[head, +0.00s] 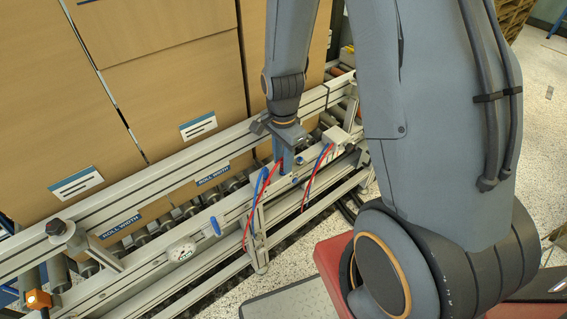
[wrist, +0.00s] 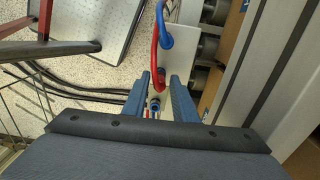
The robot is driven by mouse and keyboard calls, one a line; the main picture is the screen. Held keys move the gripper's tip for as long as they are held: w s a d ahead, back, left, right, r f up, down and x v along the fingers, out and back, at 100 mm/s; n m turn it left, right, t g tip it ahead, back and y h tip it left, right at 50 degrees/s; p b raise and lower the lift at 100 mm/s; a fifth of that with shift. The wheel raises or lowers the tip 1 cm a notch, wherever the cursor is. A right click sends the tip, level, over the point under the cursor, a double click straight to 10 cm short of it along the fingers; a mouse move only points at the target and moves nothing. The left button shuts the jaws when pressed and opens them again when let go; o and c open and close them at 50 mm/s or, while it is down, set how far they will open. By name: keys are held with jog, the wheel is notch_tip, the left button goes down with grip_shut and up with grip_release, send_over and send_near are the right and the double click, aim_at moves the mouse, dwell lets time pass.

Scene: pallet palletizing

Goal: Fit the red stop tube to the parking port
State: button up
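My gripper (head: 286,165) points down beside the conveyor's front rail in the head view. In the wrist view its two blue-grey fingers (wrist: 161,84) stand apart, with clear space between them. A red tube (wrist: 155,50) comes down from the top and bends between the fingertips; it shows a gap to the right finger and does not look gripped. Below it, between the fingers, is a small fitting with a blue ring (wrist: 154,105); I cannot tell which port it is. In the head view a red tube (head: 258,198) arches at the gripper, its end hidden by the fingers.
Blue tubes (head: 262,180) run beside the red ones. A second red tube (head: 317,178) hangs to the right by a pale block (head: 336,136). Cardboard boxes (head: 170,90) stand behind the conveyor rail (head: 150,178). Black cables (wrist: 70,85) lie on the floor.

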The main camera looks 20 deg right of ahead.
grip_shut()
jog(key=shift+r, duration=0.1)
jog(key=shift+r+p, duration=2.15)
jog(key=shift+r, duration=0.25)
